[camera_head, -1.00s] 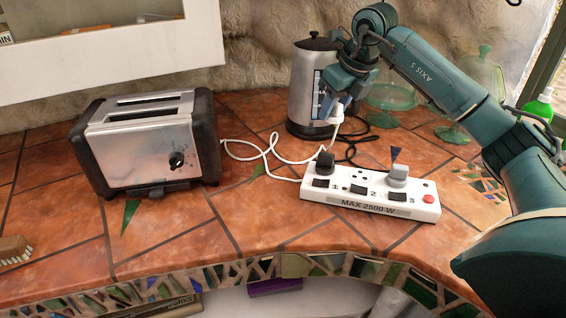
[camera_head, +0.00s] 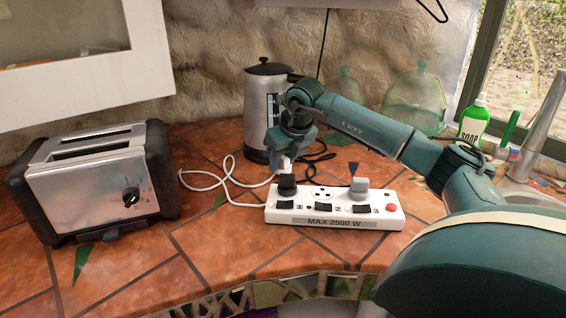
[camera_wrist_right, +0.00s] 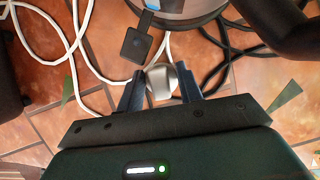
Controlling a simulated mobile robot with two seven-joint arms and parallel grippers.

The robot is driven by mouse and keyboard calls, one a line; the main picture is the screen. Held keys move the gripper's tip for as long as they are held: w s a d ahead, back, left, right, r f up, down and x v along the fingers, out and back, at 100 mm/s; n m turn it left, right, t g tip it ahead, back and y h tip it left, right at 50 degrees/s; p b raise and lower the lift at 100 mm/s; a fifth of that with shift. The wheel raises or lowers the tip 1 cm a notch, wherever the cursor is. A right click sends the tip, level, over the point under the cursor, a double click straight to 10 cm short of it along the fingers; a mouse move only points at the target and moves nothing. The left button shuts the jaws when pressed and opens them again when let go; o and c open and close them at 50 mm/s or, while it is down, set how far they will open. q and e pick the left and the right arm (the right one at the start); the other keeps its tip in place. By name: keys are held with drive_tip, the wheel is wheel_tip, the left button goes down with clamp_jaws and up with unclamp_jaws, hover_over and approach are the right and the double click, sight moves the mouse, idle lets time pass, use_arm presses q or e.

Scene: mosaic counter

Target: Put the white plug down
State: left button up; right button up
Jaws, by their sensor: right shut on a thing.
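My right gripper (camera_head: 286,155) is shut on the white plug (camera_head: 285,164), low over the counter just behind the left end of the white power strip (camera_head: 335,222). In the right wrist view the plug (camera_wrist_right: 160,82) sits between the two dark fingers. A white cord lies in loops on the tiles by it. I cannot tell whether the plug touches the counter. The strip holds a black plug (camera_head: 287,185) on the left and a grey plug (camera_head: 359,188) on the right; its middle socket shows empty. My left gripper is not in view.
A metal kettle (camera_head: 262,110) stands close behind the gripper, with a black cord beside it. A toaster (camera_head: 95,185) stands at the left. Green glassware (camera_head: 415,98) and a soap bottle (camera_head: 474,122) are at the back right. Tiles between toaster and strip are mostly clear.

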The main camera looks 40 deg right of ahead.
drive_tip(key=shift+f, duration=0.25)
drive_tip(key=shift+f, duration=0.1)
drive_tip(key=shift+f, duration=0.15)
drive_tip(key=o, duration=1)
drive_tip(key=shift+r, duration=0.35)
drive_tip(key=v, duration=1.1)
drive_tip(key=shift+s+r+p, duration=0.25)
drive_tip(key=shift+r+p, duration=0.05)
drive_tip(key=shift+r, duration=0.05)
